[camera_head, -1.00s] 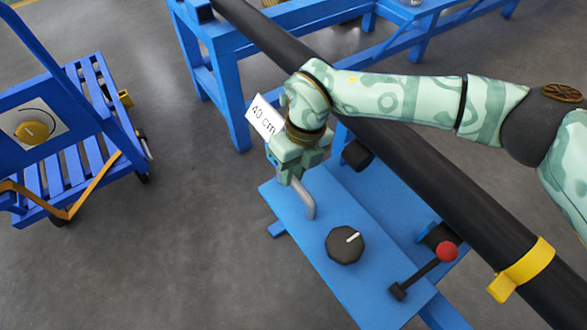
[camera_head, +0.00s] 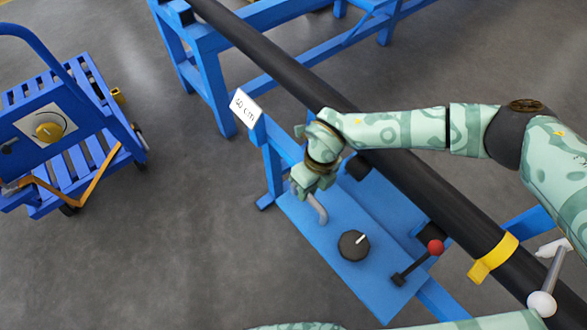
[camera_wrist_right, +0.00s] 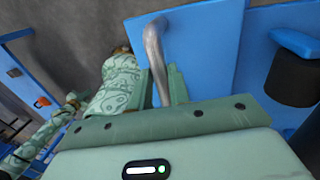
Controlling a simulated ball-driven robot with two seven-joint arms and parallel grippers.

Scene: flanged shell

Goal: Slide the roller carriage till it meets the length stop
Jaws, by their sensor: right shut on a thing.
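The roller carriage (camera_head: 325,240) is a blue plate with a black dial (camera_head: 353,245) and a red-knobbed lever (camera_head: 414,265). Black rollers sit along its side under the long dark pipe. My right gripper (camera_head: 315,188) is shut on the bent grey handle at the carriage's upper-left end. The handle (camera_wrist_right: 155,60) also shows between the jaws in the right wrist view. A white "cm" card (camera_head: 245,108) stands on a blue post beyond that end, with a gap between them. A yellow band (camera_head: 495,257) wraps the pipe right of the lever. I cannot tell which part is the length stop. My left gripper is out of view.
The dark pipe (camera_head: 455,207) runs diagonally, with a blue frame (camera_head: 213,85) under its far end. A blue slatted cart (camera_head: 60,130) stands at left. A white-balled lever (camera_head: 542,302) is at lower right. Grey floor lies open between cart and carriage.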

